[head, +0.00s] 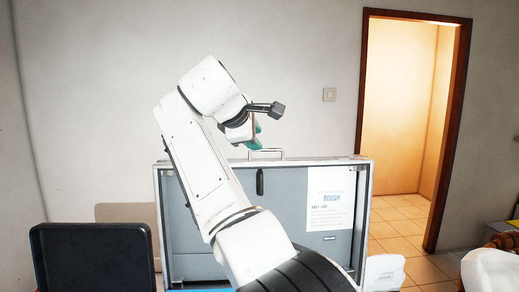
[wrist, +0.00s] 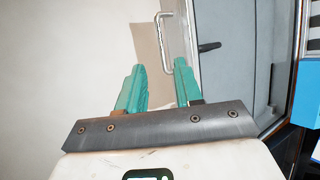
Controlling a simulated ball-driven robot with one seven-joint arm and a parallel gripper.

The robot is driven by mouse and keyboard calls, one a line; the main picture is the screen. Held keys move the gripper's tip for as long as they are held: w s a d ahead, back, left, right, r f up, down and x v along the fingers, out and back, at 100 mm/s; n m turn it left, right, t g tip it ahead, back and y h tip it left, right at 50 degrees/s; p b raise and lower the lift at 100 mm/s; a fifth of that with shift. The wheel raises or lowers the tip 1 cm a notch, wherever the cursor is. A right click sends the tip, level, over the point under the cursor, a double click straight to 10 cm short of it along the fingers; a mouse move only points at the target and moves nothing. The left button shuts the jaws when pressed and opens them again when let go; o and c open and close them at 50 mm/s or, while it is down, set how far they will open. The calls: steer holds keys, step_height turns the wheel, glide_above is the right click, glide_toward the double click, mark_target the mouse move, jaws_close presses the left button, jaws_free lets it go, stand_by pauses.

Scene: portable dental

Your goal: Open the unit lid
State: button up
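The unit (head: 290,252) is a grey case with a pale frame, standing upright behind my arm in the head view. A metal handle (head: 266,152) sits on its top edge, and a black latch (head: 260,182) shows on its front below that. I cannot tell whether the lid is closed. My gripper (head: 255,136) is just above the top edge, beside the handle. In the wrist view, its teal fingers (wrist: 160,68) are apart with nothing between them. The handle (wrist: 161,40) lies beyond the fingertips, and the black latch (wrist: 209,46) is to its right.
A white label (head: 331,200) is on the unit's front right. A black panel or tray (head: 92,258) stands at the lower left. A blue object (wrist: 309,92) is at the wrist view's right edge.

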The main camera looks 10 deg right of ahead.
steer(key=v, duration=0.4)
steer(key=shift+s+a+r+b, duration=0.15)
steer(key=shift+s+r+b, duration=0.1)
steer(key=shift+b, duration=0.15)
